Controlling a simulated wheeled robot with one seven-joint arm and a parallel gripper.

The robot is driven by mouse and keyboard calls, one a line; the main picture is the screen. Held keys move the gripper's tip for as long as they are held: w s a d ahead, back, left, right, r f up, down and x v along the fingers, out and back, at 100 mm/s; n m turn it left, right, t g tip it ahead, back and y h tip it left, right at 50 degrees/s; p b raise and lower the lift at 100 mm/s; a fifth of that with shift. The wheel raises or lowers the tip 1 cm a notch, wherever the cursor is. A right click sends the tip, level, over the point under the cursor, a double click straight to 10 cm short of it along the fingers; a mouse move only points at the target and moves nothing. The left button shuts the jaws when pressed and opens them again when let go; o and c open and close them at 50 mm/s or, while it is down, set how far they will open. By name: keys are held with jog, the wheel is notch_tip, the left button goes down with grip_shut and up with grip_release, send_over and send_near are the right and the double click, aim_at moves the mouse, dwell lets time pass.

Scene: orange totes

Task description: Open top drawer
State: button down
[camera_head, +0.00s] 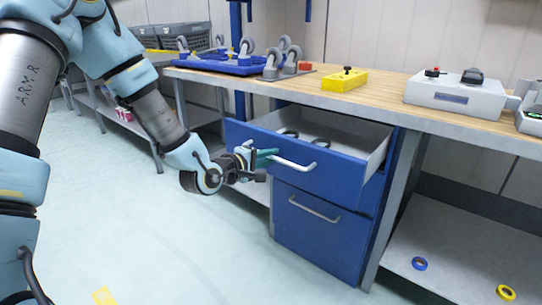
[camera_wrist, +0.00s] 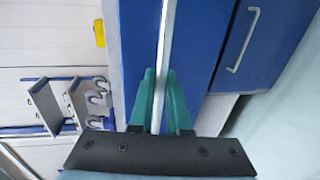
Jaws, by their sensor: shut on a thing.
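The blue top drawer (camera_head: 322,172) of the workbench cabinet is pulled well out, and its grey-white inside shows from above. A couple of dark rounded items (camera_head: 305,138) lie in it. Its pale bar handle (camera_head: 293,163) runs across the front. My gripper (camera_head: 268,156) has green fingers and is at the left end of this handle. In the wrist view the green fingers (camera_wrist: 162,100) stand on both sides of the handle bar (camera_wrist: 164,50), shut on it.
A closed lower drawer (camera_head: 317,225) with its own handle is below. The wooden worktop (camera_head: 390,92) above carries a yellow block (camera_head: 344,80), a blue tray with casters (camera_head: 225,65) and a white box (camera_head: 455,96). Tape rolls (camera_head: 419,263) lie on the low shelf at right.

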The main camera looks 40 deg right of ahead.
jog(key=c, duration=0.9)
grip_release()
jog(key=v, duration=1)
jog(key=shift+s+a, duration=0.1)
jog(key=shift+a, duration=0.3)
